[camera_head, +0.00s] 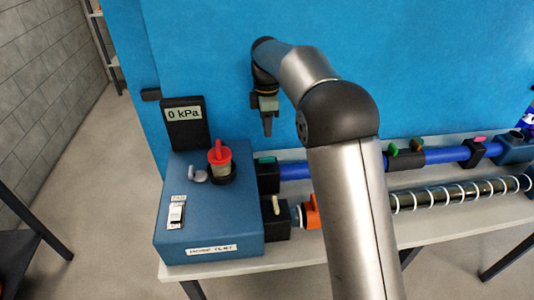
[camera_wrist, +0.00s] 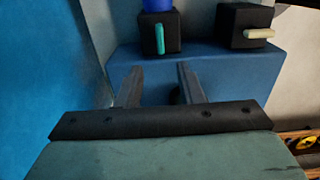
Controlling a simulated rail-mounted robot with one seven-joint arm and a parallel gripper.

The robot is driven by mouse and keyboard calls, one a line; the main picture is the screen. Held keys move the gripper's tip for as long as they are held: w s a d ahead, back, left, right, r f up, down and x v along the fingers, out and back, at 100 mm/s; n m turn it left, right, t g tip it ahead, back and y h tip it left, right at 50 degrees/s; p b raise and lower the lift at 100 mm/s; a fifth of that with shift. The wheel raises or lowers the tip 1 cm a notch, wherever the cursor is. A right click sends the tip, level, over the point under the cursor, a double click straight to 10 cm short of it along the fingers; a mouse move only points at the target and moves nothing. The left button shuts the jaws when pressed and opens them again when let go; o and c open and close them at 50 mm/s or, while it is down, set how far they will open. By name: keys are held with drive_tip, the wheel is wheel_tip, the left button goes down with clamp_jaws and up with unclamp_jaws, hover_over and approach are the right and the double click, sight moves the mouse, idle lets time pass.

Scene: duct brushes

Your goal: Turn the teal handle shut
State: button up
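The teal handle (camera_head: 266,160) sits on a black valve block (camera_head: 268,180) at the left end of the blue pipe, beside the blue box. In the wrist view the teal handle (camera_wrist: 159,38) is up ahead of my fingers and lies in line with the blue pipe (camera_wrist: 158,4).
A cream handle (camera_head: 275,203) on a second black block lies across its line. The blue box (camera_head: 210,225) carries a red knob (camera_head: 219,152), a switch (camera_head: 177,213) and a display (camera_head: 184,114) reading 0 kPa. Green and orange handles stand farther right. The blue panel (camera_head: 220,60) is behind.

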sight(267, 157)
wheel_tip(267, 157, down, 12)
drive_tip(key=shift+r+p, duration=0.1)
drive_tip(key=shift+p, duration=0.75)
drive_tip(key=shift+c, duration=0.3)
clamp_jaws()
